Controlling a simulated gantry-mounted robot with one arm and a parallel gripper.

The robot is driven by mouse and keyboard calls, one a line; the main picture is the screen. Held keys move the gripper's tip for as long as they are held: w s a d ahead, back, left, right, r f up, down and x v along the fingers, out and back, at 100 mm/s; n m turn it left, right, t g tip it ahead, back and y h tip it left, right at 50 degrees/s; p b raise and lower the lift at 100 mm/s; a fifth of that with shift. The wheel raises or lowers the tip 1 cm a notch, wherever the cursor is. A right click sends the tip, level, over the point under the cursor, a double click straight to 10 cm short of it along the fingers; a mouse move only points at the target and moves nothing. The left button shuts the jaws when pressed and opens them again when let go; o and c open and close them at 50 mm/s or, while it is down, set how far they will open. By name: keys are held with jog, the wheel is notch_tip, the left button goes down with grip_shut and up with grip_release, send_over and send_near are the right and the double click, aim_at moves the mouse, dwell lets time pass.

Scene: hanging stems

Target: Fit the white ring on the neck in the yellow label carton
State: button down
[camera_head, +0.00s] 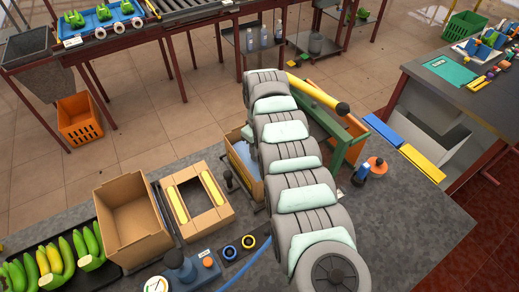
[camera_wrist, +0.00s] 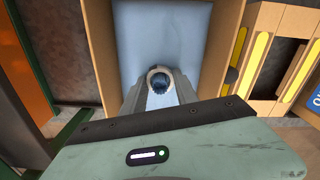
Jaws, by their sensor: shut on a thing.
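In the wrist view my gripper (camera_wrist: 160,90) is shut on the white ring (camera_wrist: 149,75), with a grey finger on each side. A dark blue, ribbed neck (camera_wrist: 160,84) shows in the ring's opening. I cannot tell whether the ring sits around the neck or only in front of it. Behind them is a carton (camera_wrist: 237,15) with a pale blue inside and a yellow label (camera_wrist: 238,47) on its right wall. In the head view this carton (camera_head: 237,137) is partly hidden by my arm, which also hides the gripper and ring.
In the head view, a carton with yellow strips (camera_head: 220,217) and an open empty carton (camera_head: 160,242) stand left of my arm. A blue ring (camera_head: 229,246) and a yellow ring (camera_head: 249,236) lie in front. A green frame (camera_head: 338,152) stands close on the right.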

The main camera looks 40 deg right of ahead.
dwell(0.3)
jog(key=shift+c, duration=2.3)
grip_release()
jog(key=shift+r, duration=0.2)
jog(key=shift+r+p, duration=1.25)
jog(key=shift+p, duration=0.1)
notch_tip(320, 180, up, 8)
jog(key=p, duration=0.7)
jog(key=shift+r, duration=0.25)
jog(key=shift+r, duration=0.1)
